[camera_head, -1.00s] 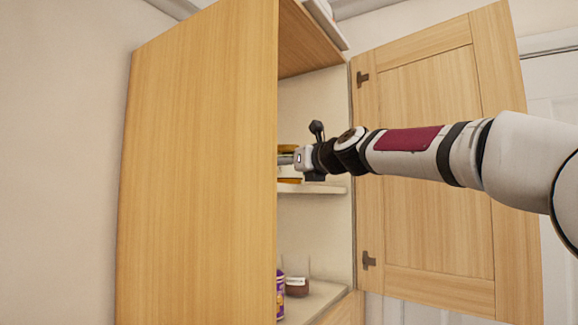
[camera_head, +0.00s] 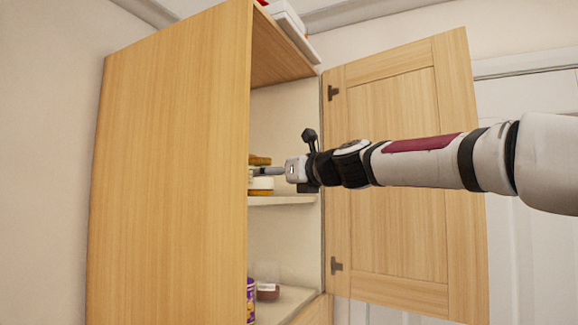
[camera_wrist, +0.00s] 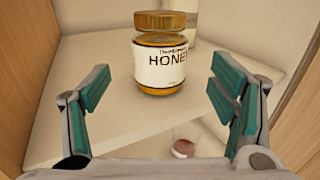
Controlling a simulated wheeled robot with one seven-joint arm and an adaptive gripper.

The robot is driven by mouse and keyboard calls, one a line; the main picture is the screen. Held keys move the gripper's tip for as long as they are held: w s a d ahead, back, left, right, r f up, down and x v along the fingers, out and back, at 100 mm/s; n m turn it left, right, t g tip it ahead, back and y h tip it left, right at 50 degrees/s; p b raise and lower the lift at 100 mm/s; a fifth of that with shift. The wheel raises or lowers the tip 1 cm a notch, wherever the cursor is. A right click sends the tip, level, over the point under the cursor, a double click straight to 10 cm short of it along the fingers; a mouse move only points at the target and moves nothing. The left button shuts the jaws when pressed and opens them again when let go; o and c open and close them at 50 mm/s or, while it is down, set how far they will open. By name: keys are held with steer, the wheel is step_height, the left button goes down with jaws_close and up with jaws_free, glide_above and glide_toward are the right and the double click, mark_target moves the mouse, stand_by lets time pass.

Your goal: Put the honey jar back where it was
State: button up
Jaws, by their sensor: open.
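The honey jar (camera_wrist: 160,65), with a gold lid and a white label reading HONEY, stands upright on the cabinet's middle shelf (camera_wrist: 110,120) in the wrist view. My gripper (camera_wrist: 160,98) is open, its teal-padded fingers on either side and nearer the camera, with the jar beyond the tips and free of them. In the head view the jar (camera_head: 261,184) shows partly, on the shelf (camera_head: 290,200) just past the cabinet's side panel. My gripper (camera_head: 268,171) reaches in from the right there; its fingers are partly hidden.
The wooden cabinet (camera_head: 170,170) has its door (camera_head: 400,180) open to the right. A purple container (camera_head: 251,300) and a jar with dark contents (camera_head: 267,292) stand on the lower shelf. Another pale container (camera_wrist: 182,25) stands behind the honey jar. White boxes (camera_head: 288,20) lie on top.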

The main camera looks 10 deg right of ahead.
steer(key=shift+p+v, duration=0.45)
steer(key=shift+v, duration=1.6)
